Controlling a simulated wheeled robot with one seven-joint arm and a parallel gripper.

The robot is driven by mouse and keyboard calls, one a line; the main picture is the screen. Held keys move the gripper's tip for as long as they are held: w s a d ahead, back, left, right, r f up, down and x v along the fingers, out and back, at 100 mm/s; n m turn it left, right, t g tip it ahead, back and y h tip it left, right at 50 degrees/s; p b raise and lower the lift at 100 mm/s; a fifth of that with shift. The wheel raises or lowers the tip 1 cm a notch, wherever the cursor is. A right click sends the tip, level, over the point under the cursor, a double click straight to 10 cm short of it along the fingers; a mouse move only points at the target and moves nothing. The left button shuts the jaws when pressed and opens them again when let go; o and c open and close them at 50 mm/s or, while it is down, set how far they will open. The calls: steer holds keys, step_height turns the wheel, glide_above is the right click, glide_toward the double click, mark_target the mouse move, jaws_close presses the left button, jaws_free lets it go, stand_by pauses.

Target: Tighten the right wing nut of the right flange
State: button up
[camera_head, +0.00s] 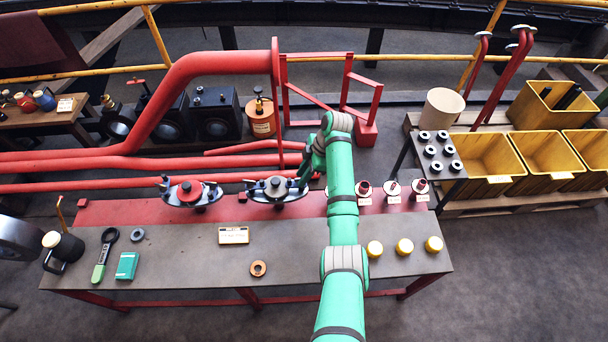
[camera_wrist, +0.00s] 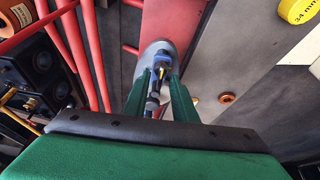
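The right flange (camera_head: 275,190) is a grey round fitting on the red rear strip of the bench. Its right wing nut is mostly covered by my gripper (camera_head: 303,180) in the head view. In the wrist view the blue and dark wing nut (camera_wrist: 161,68) lies between the two green fingers of my gripper (camera_wrist: 161,80), with the grey flange (camera_wrist: 153,50) behind it. One finger stands on each side; whether they press on the nut I cannot tell. The left flange (camera_head: 190,192), red in the middle, has dark wing nuts at its sides.
A thick red pipe (camera_head: 190,80) runs behind. Yellow bins (camera_head: 490,165) stand at right.

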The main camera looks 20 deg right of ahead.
steer(key=shift+s+d, duration=0.1)
jaws_close()
steer(key=m+t, duration=0.1)
steer(key=m, duration=0.2)
steer(key=shift+s, duration=0.15)
steer(key=m+h, duration=0.1)
steer(key=m, duration=0.1)
steer(key=m+t, duration=0.1)
steer(key=m, duration=0.2)
steer(key=shift+s+t+h, duration=0.1)
steer(key=shift+t+h, duration=0.2)
steer(key=shift+h, duration=0.1)
steer(key=m, duration=0.2)
steer(key=m+h, duration=0.1)
steer(key=m, duration=0.1)
steer(key=m+h, duration=0.1)
steer(key=shift+a+m+t, duration=0.25)
steer(key=shift+m+t, duration=0.15)
steer(key=m+h, duration=0.1)
steer(key=m, duration=0.3)
steer(key=shift+a+m+h, duration=0.15)
steer(key=shift+m+h, duration=0.25)
steer(key=shift+r, duration=0.1)
